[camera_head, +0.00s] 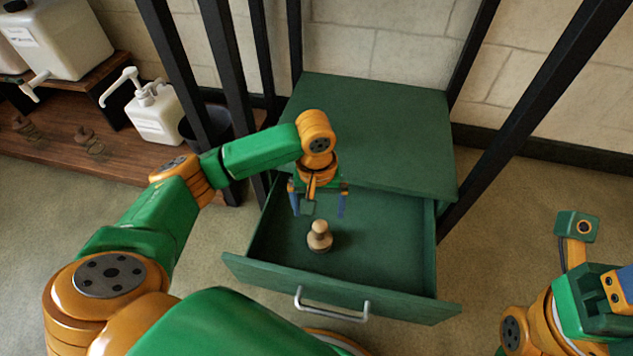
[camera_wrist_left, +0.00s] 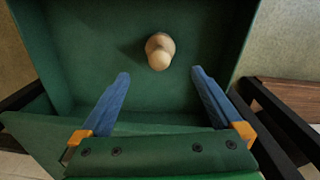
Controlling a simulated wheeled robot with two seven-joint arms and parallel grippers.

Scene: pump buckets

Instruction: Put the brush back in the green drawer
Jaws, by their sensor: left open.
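The green drawer (camera_head: 385,240) is pulled open from its green cabinet. The brush (camera_head: 319,237), a small pale wooden thing with a rounded knob on top, stands inside on the drawer floor, left of the middle. It also shows in the left wrist view (camera_wrist_left: 159,51), beyond my fingertips. My left gripper (camera_head: 318,208) points down over the drawer, above and a little behind the brush. Its blue fingers (camera_wrist_left: 160,78) are spread, with nothing between them, and apart from the brush. My right arm shows at the lower right, but its fingertips are not clearly visible.
Black upright bars (camera_head: 233,85) stand on both sides of the cabinet (camera_head: 375,125). A white pump bottle (camera_head: 157,112) and a dark bucket (camera_head: 200,130) are at the left by a wooden shelf. The drawer's metal handle (camera_head: 332,312) faces me.

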